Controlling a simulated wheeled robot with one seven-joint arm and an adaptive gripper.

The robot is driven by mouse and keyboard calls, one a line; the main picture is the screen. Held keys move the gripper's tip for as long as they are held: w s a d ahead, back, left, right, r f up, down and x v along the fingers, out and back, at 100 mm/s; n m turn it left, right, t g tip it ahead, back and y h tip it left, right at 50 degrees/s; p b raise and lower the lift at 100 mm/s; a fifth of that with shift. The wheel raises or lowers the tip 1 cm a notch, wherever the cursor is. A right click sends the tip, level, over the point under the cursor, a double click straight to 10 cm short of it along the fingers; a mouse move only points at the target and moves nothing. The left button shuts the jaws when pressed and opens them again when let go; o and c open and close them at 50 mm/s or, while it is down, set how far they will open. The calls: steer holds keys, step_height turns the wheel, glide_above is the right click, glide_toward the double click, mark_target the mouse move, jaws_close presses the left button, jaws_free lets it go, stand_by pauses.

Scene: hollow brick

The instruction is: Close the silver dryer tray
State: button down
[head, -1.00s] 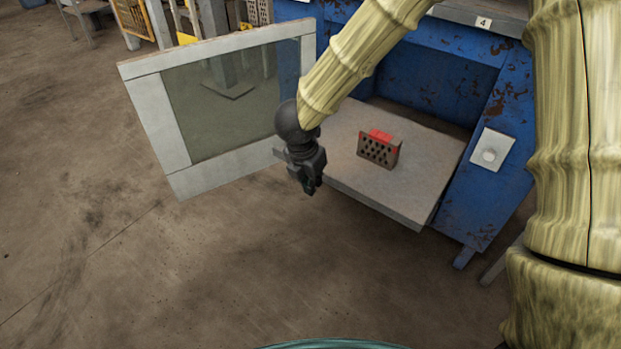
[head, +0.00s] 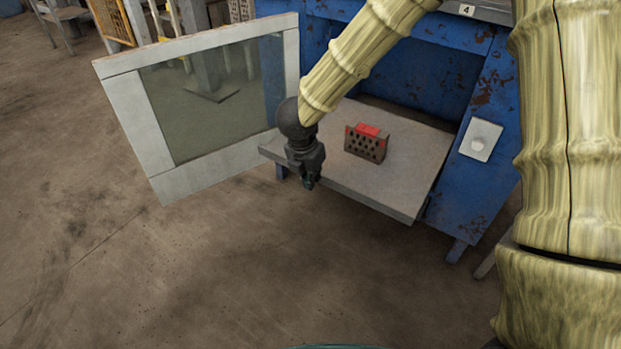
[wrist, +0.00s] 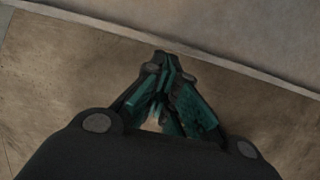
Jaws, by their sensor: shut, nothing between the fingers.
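The silver-grey dryer tray (head: 400,180) is slid out from the blue dryer (head: 490,95) in the head view. A hollow brick (head: 366,147) with a red top and rows of holes stands on it. My gripper (head: 309,184) is shut and empty, pointing down at the tray's front edge, near its left end. In the wrist view the shut fingers (wrist: 168,65) are over the floor, with the tray's edge (wrist: 240,70) just beyond them. I cannot tell whether they touch the tray.
A glazed door with a pale frame (head: 180,185) stands open left of the tray. A light switch-like plate (head: 480,139) is on the dryer's right front. The concrete floor (head: 200,270) before the tray is clear.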

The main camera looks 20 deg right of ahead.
steer(key=w+d+p, duration=0.4)
steer(key=w+d, duration=0.1)
steer(key=d, duration=0.2)
steer(key=w+d+p, duration=0.5)
steer(key=w+d, duration=0.1)
steer(key=d, duration=0.2)
steer(key=w+d+p, duration=0.5)
steer(key=w+d, duration=0.1)
steer(key=d, duration=0.1)
steer(key=shift+w+d, duration=0.2)
steer(key=shift+w+d+p, duration=0.1)
steer(key=shift+p, duration=0.2)
steer(key=shift+w+d+r, duration=0.1)
steer(key=shift+d+r, duration=0.05)
